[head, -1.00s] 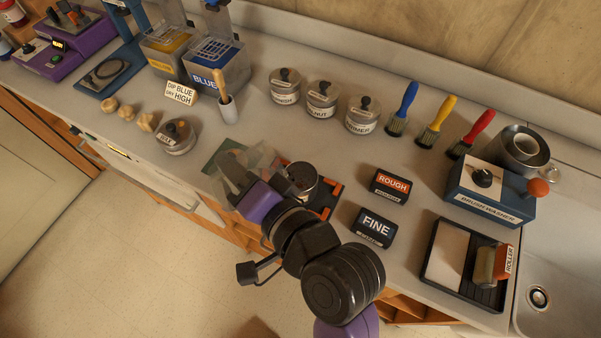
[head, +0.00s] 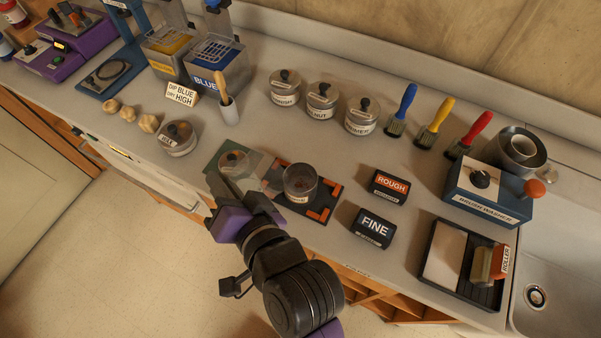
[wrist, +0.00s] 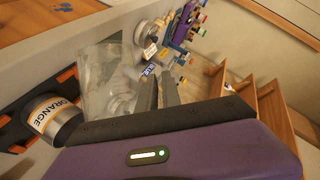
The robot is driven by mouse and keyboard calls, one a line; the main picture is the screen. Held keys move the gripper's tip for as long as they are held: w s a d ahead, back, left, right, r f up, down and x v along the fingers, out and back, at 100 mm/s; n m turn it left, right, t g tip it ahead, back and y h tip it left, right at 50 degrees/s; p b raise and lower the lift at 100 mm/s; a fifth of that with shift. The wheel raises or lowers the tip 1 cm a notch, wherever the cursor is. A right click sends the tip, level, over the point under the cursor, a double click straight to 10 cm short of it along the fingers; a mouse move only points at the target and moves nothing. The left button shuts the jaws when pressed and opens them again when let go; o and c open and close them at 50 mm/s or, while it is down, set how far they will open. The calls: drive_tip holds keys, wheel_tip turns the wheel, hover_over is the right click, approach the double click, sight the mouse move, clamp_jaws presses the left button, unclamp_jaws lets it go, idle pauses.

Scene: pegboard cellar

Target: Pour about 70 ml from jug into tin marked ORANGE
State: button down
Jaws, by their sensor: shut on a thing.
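My gripper (head: 226,188) is shut on the clear jug (wrist: 100,75), which is see-through and hard to make out. In the head view the jug shows faintly around the green mat, left of the tin. I cannot tell whether it touches the mat or how much liquid it holds. The tin marked ORANGE (head: 300,183) stands upright and open on a black mat with orange corner marks (head: 325,213). Its label is readable on the tin in the wrist view (wrist: 52,118). The jug is beside the tin, not over it.
The green mat (head: 211,166) lies left of the tin. ROUGH (head: 389,186) and FINE (head: 373,228) blocks lie right. Several lidded tins (head: 322,100) line the back.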

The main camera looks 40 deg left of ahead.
drive_tip(key=shift+s+a+f+n, duration=0.1)
drive_tip(key=shift+s+f+n, duration=0.15)
drive_tip(key=shift+f, duration=0.2)
drive_tip(key=shift+s+a+f+n, duration=0.15)
drive_tip(key=shift+f+n, duration=0.1)
drive_tip(key=shift+f, duration=0.15)
drive_tip(key=shift+t+h, duration=0.3)
drive_tip(key=shift+t, duration=0.1)
idle(0.9)
drive_tip(key=shift+s+a+f+n, duration=0.15)
drive_tip(key=shift+s+f+n, duration=0.15)
drive_tip(key=shift+f, duration=0.2)
drive_tip(key=s+a+f+n+t+h, duration=0.2)
drive_tip(key=s+a+f+n+t, duration=0.1)
drive_tip(key=s+f+n, duration=0.2)
drive_tip(key=shift+s+f, duration=0.35)
drive_tip(key=shift+f, duration=0.45)
